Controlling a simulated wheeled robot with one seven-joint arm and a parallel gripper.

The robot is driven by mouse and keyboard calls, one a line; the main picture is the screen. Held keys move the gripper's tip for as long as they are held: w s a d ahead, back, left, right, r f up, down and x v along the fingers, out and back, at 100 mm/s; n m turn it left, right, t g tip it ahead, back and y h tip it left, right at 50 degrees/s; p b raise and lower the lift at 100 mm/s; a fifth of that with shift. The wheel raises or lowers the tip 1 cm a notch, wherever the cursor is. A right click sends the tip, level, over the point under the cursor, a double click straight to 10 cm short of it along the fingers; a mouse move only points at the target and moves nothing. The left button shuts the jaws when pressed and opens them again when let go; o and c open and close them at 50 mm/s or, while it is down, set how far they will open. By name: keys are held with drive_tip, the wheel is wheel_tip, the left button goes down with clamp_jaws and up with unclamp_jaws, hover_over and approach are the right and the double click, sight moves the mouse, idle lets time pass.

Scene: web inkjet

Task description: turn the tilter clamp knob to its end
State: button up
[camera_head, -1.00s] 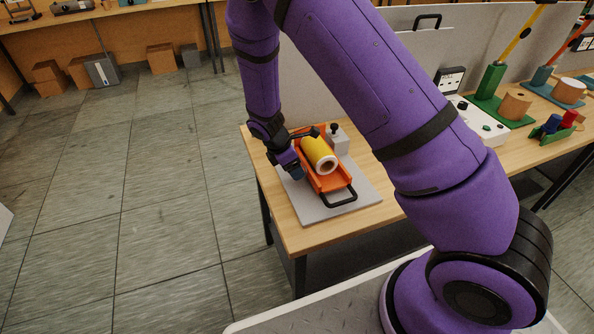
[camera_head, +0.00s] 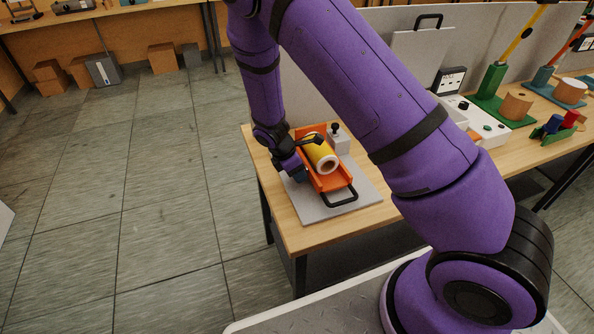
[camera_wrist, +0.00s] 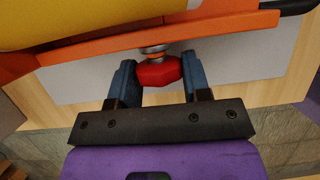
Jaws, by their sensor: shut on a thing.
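The tilter is an orange cradle (camera_head: 344,181) with a black handle (camera_head: 341,200), on a grey base plate (camera_head: 364,196). A yellow roll (camera_head: 321,153) lies in the cradle. The red clamp knob (camera_wrist: 158,73) sits on a metal shaft (camera_wrist: 153,52) at the cradle's side in the wrist view. My gripper (camera_wrist: 158,78) is shut on the knob, one blue finger on each side of it. In the head view my gripper (camera_head: 298,174) is at the cradle's left side, and the knob is hidden there.
A grey block with a black top knob (camera_head: 340,141) stands behind the cradle. Grey panels (camera_head: 420,65) rise along the back of the table. A white control box (camera_head: 478,119) and green fixtures (camera_head: 503,108) stand to the right. The floor (camera_head: 160,230) left of the table is clear.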

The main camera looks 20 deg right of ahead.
drive_tip(key=shift+t, duration=0.4)
drive_tip(key=shift+s+m+t, duration=0.2)
drive_tip(key=shift+m+t, duration=0.1)
drive_tip(key=shift+t, duration=1.1)
drive_tip(key=shift+m+t, duration=0.4)
drive_tip(key=shift+t, duration=1.6)
drive_tip(key=o, duration=0.9)
drive_tip(key=shift+o, duration=0.2)
drive_tip(key=shift+g, duration=0.4)
